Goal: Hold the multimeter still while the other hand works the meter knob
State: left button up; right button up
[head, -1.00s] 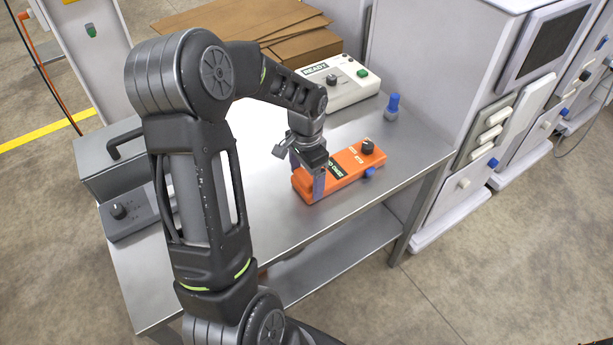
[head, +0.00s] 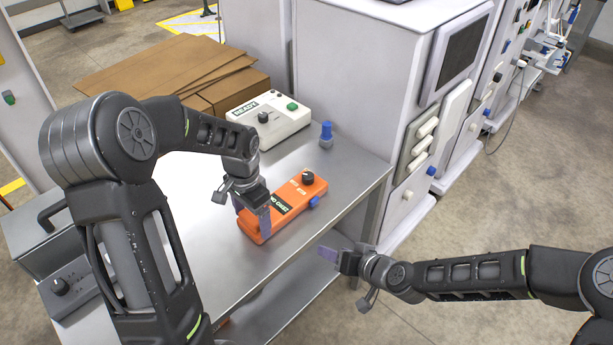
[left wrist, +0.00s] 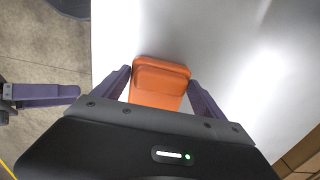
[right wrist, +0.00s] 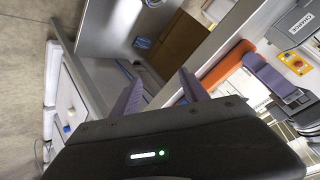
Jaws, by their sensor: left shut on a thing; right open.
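The orange multimeter (head: 284,205) lies on the steel table, with a black knob (head: 308,177) at its far right end and a blue part (head: 314,201) on its side. My left gripper (head: 254,216) is shut on its near left end. The left wrist view shows the orange body (left wrist: 160,82) between the two purple fingers. My right gripper (head: 334,257) is open and empty, off the table's right front edge and apart from the multimeter. In the right wrist view an orange body (right wrist: 226,65) shows beyond the right fingers, with my left finger beside it.
A white box (head: 268,117) with a knob and green button stands at the back of the table (head: 200,250). A blue-topped piece (head: 326,135) stands near the back right. A grey box with a knob (head: 68,284) is at left. Brown cardboard (head: 160,68) lies behind. A tall cabinet (head: 350,90) stands right.

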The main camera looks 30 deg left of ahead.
aim_at(310, 176)
jog(key=w+a+r+n+t+y, duration=0.2)
jog(key=w+a+r+n, duration=0.4)
jog(key=r, duration=0.5)
jog(key=w, duration=0.2)
jog(key=shift+w+r+t, duration=0.25)
jog(key=shift+w+t, duration=0.05)
jog(key=shift+w, duration=0.1)
jog(key=shift+a, duration=0.15)
jog(key=x, duration=1.2)
jog(key=shift+f, duration=0.15)
jog(key=shift+c, duration=0.2)
grip_shut()
